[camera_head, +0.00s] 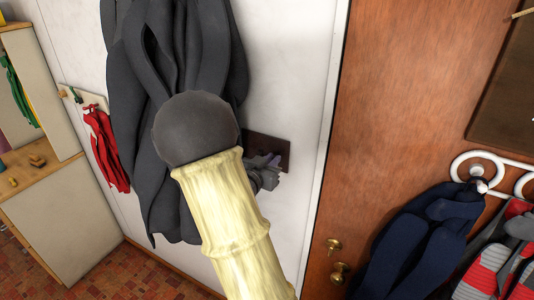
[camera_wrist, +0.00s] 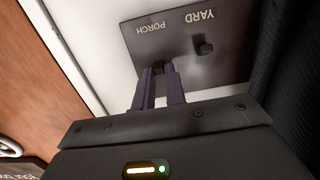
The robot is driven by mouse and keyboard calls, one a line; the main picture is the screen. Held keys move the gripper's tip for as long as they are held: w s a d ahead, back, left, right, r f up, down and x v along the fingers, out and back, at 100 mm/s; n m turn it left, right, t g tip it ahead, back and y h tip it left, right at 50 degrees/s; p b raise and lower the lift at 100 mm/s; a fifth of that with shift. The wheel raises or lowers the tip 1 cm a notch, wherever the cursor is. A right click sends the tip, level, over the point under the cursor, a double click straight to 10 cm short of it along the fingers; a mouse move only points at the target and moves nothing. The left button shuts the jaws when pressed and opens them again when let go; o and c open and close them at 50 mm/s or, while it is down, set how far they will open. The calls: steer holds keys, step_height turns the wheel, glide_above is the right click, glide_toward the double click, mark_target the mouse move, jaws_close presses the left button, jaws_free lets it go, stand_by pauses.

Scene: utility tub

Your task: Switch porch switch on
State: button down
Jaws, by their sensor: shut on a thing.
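A dark switch plate (camera_wrist: 185,40) on the white wall carries the labels PORCH and YARD. The porch switch (camera_wrist: 158,67) is a small dark lever below the PORCH label, mostly hidden by my fingers. My gripper (camera_wrist: 160,74) is shut on it, with its two purple-grey fingers at either side. The yard switch (camera_wrist: 204,46) stands free beside it. In the head view the plate (camera_head: 272,147) shows just past my gripper (camera_head: 265,162), and my pale arm covers much of the middle. I cannot tell whether the porch switch is on or off.
Dark grey clothing (camera_head: 172,60) hangs left of the plate. A brown door (camera_head: 395,110) with brass knobs is to the right, with navy clothing (camera_head: 425,235) hanging from a white ring rack (camera_head: 478,160). A red garment (camera_head: 105,145) and wooden cabinet (camera_head: 70,210) are far left.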

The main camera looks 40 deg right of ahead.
steer(key=r+y+p, duration=0.1)
steer(key=p, duration=0.2)
steer(key=r+y+p, duration=0.1)
steer(key=p, duration=0.2)
steer(key=shift+w+d+g+y, duration=0.15)
steer(key=shift+w+g+y, duration=0.05)
steer(key=shift+g+y, duration=0.2)
steer(key=shift+y+p, duration=0.6)
steer(key=shift+p, duration=0.3)
steer(key=shift+w+d+g, duration=0.1)
steer(key=shift+g, duration=0.2)
steer(key=c, duration=1.4)
jaws_free()
steer(key=shift+f, duration=0.1)
steer(key=shift+c, duration=0.2)
steer(key=v, duration=1.7)
steer(key=shift+a+r, duration=0.3)
